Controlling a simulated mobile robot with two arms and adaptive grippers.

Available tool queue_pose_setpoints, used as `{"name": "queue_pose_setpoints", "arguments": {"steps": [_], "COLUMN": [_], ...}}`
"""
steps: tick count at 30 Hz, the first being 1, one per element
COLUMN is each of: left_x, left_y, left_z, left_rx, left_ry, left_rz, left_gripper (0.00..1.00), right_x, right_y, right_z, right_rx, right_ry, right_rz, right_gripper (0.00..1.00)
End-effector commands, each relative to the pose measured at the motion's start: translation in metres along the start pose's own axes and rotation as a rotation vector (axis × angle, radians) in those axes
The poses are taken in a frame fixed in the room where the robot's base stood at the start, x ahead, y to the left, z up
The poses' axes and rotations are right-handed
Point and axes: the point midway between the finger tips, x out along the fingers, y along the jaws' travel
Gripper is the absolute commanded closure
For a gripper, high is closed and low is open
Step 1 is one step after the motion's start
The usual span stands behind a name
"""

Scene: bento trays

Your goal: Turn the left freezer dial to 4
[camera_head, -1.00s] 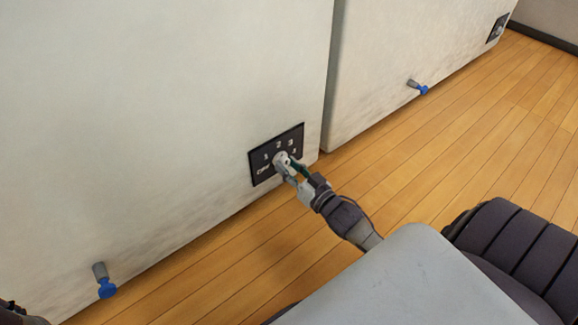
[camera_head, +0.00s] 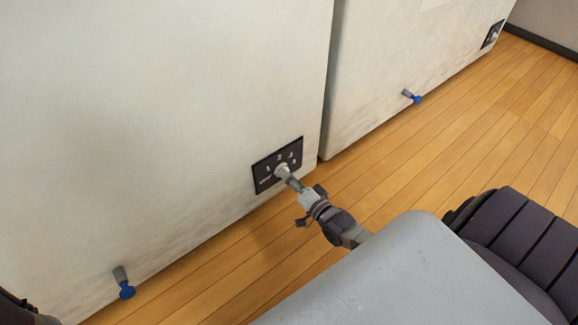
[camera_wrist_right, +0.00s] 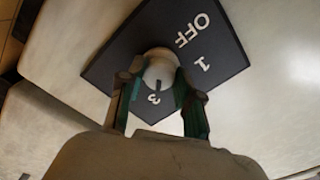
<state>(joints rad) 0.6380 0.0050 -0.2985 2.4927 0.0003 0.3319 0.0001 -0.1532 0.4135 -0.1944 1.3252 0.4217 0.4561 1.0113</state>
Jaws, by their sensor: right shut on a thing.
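The left freezer's dial is a pale round knob (camera_head: 281,170) on a dark panel (camera_head: 263,181) low on the left freezer's white wall (camera_head: 200,100). My right gripper (camera_head: 291,182) is shut on the knob. In the right wrist view, the fingers (camera_wrist_right: 158,95) sit on either side of the knob (camera_wrist_right: 158,66). A dark mark on the knob points toward the 3. OFF, 1 and 3 are readable on the panel (camera_wrist_right: 225,45) there; the fingers appear to hide the 2 and 4. My left gripper is not in view.
A second freezer (camera_head: 400,60) stands to the right with its own dial panel (camera_head: 492,34). Blue-tipped pegs (camera_head: 126,290) (camera_head: 415,98) stick out low on both freezers. Wooden floor (camera_head: 450,130) is clear in front of them.

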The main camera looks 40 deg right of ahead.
Motion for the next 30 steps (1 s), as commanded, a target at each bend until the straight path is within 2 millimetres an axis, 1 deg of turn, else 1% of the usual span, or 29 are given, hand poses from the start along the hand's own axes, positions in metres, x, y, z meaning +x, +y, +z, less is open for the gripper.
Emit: {"name": "queue_pose_setpoints", "arguments": {"steps": [4,18,24,30], "left_x": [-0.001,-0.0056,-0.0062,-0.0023], "left_y": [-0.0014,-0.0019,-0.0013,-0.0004], "left_z": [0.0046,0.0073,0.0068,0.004], "left_rx": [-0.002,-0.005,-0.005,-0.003], "left_ry": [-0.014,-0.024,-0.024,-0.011], "left_rz": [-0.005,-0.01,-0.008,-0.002], "left_gripper": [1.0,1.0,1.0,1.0], "right_x": [0.0001,0.0002,0.0001,0.0001], "right_y": [-0.001,0.0,0.0003,-0.0002], "right_z": [-0.0011,-0.0002,-0.0005,-0.0002], "right_rx": [0.138,0.576,0.728,0.836], "right_ry": [-0.001,-0.001,0.0,0.0], "right_rz": [0.001,0.002,0.002,0.002], "right_gripper": [1.0,1.0,1.0,1.0]}}
